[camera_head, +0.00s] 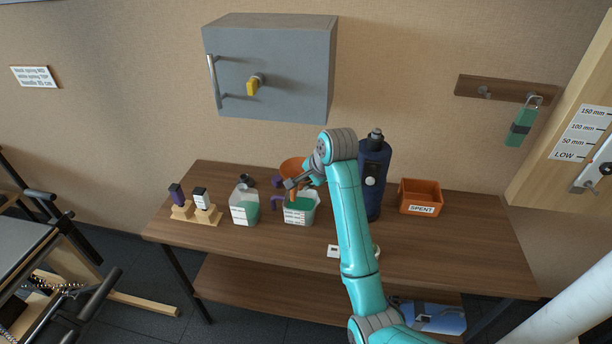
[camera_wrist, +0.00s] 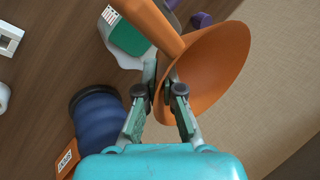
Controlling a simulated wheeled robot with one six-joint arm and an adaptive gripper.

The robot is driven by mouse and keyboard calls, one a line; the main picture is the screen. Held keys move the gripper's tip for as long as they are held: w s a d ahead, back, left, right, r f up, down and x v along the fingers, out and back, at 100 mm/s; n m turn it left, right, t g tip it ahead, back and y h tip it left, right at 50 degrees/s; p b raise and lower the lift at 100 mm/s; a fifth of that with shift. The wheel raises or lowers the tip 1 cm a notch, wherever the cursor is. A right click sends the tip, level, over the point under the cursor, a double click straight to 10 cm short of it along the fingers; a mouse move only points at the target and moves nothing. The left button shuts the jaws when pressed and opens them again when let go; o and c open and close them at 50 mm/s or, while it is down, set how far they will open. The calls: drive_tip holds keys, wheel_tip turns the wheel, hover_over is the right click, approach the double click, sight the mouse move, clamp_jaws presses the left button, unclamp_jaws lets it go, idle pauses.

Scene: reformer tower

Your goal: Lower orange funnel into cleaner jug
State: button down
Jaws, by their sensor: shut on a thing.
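My gripper (camera_head: 291,184) is shut on the wall of the orange funnel (camera_head: 291,166), above the table. In the wrist view, my gripper's fingers (camera_wrist: 165,82) pinch the funnel (camera_wrist: 208,72) near its rim; the wide cone opens to the right and the spout runs to the upper left. Two translucent jugs with green contents stand on the table, a left jug (camera_head: 243,208) and a right jug (camera_head: 300,211). The funnel is over the right jug, which shows partly behind the spout in the wrist view (camera_wrist: 128,38). I cannot tell whether the spout tip is inside its mouth.
A tall dark blue canister (camera_head: 375,180) stands close right of my gripper. An orange SPENT box (camera_head: 420,197) is farther right. Wooden stands (camera_head: 196,211) are at left.

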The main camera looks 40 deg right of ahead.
drive_tip(key=shift+d, duration=0.1)
drive_tip(key=shift+f, duration=4.2)
drive_tip(key=shift+f, duration=0.9)
drive_tip(key=c, duration=1.2)
unclamp_jaws()
drive_tip(key=shift+s, duration=0.1)
drive_tip(key=shift+c, duration=0.2)
drive_tip(key=v, duration=1.2)
drive_tip(key=shift+r, duration=0.15)
